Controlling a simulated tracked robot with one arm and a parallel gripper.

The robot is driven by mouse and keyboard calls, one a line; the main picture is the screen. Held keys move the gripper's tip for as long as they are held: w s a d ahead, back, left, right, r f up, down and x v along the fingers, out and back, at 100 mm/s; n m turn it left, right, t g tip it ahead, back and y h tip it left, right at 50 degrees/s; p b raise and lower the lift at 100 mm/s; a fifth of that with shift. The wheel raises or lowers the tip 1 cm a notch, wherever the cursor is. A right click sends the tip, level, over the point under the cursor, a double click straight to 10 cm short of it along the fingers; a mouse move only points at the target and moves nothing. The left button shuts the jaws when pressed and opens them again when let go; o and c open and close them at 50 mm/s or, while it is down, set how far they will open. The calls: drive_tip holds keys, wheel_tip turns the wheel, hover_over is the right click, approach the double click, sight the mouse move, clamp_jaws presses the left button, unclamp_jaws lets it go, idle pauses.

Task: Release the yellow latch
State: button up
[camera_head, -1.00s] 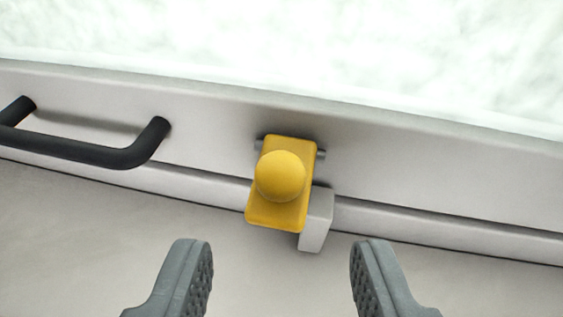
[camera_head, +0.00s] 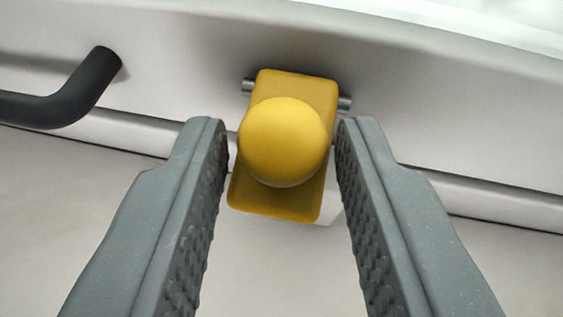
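The yellow latch (camera_head: 275,205) is a flat plate with a round yellow knob (camera_head: 283,141) on its front. It hangs slightly tilted on a grey metal pin (camera_head: 345,103) fixed to a pale panel. The plate's lower end lies over a pale block (camera_head: 332,212), mostly hidden behind it. My gripper (camera_head: 282,140) is open, with one grey textured finger on each side of the knob. A small gap shows at the left finger; the right fingertip is very close to the knob, and I cannot tell if it touches.
A black bar handle (camera_head: 75,90) sticks out of the panel (camera_head: 180,80) at the left, clear of the left finger. A dark seam runs across the panel behind the latch. A bright white area lies at the upper right.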

drive_tip(key=shift+c, duration=1)
drive_tip(key=g+p, duration=0.1)
drive_tip(key=r+g+p, duration=0.1)
drive_tip(key=shift+w+d+r+p, duration=0.15)
drive_tip(key=shift+w+p, duration=0.1)
drive_tip(key=shift+p, duration=0.1)
drive_tip(key=shift+w+r+g+p, duration=0.1)
drive_tip(key=shift+w+g+p, duration=0.05)
drive_tip(key=shift+g+p, duration=0.45)
drive_tip(key=o, duration=0.7)
drive_tip(key=shift+o, duration=0.2)
drive_tip(key=v, duration=1.3)
drive_tip(key=shift+s+r+b, duration=0.15)
drive_tip(key=shift+s+b, duration=0.2)
drive_tip(key=shift+b, duration=0.05)
drive_tip(key=shift+d, duration=0.15)
